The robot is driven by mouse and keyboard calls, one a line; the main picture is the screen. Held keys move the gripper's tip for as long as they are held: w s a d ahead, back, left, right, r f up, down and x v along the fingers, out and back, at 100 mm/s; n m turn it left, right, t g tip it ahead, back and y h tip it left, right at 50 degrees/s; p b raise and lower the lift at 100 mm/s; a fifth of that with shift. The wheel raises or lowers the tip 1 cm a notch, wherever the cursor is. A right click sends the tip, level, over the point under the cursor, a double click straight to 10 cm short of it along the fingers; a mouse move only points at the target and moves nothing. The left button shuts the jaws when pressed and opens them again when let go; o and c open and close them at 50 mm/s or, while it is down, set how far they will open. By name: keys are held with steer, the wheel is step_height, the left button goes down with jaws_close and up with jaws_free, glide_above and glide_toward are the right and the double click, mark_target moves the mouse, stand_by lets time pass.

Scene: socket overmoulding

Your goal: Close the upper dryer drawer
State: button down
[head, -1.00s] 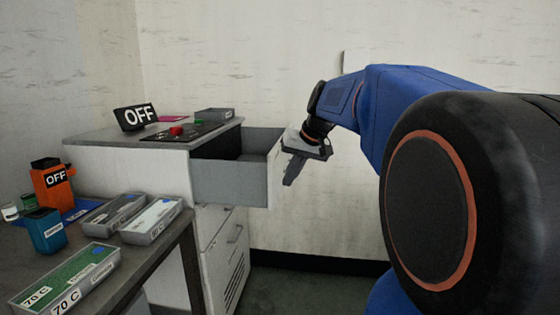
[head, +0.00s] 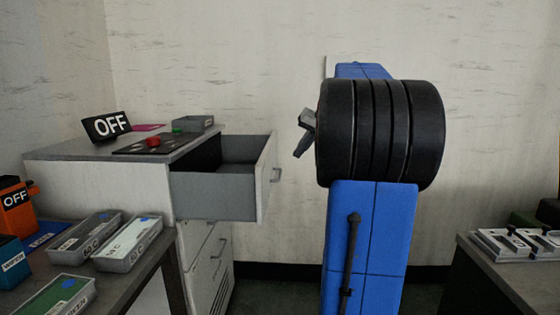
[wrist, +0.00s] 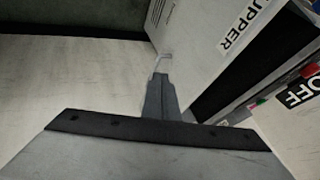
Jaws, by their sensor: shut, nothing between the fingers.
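The upper dryer drawer (head: 213,194) is pulled out of the white dryer cabinet (head: 100,190), its grey side wall and part of its inside showing in the head view. Its front panel (head: 266,178) faces right and carries a handle (head: 276,175). In the wrist view the front (wrist: 210,40) bears the label UPPER, and the handle (wrist: 163,58) lies just beyond my fingertips. My gripper (head: 299,154) is shut and empty. It is right of the drawer front and slightly above the handle, with a gap between them. My arm partly hides the gripper in the head view.
Lower drawers (head: 208,262) are shut. A red button panel, an OFF sign (head: 106,126) and a grey tray (head: 193,124) are on the cabinet top. A table with labelled trays (head: 128,243) stands front left, another table (head: 500,280) at right. The wall is behind.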

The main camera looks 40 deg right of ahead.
steer(key=w+a+f, duration=0.3)
steer(key=w+f, duration=0.4)
steer(key=w, duration=0.1)
steer(key=shift+w+a+f, duration=0.25)
steer(key=shift+a+f, duration=0.05)
steer(key=shift+f, duration=0.05)
steer(key=w+a, duration=1.9)
steer(key=shift+w+a, duration=0.15)
steer(key=shift+a, duration=0.05)
steer(key=shift+r, duration=0.15)
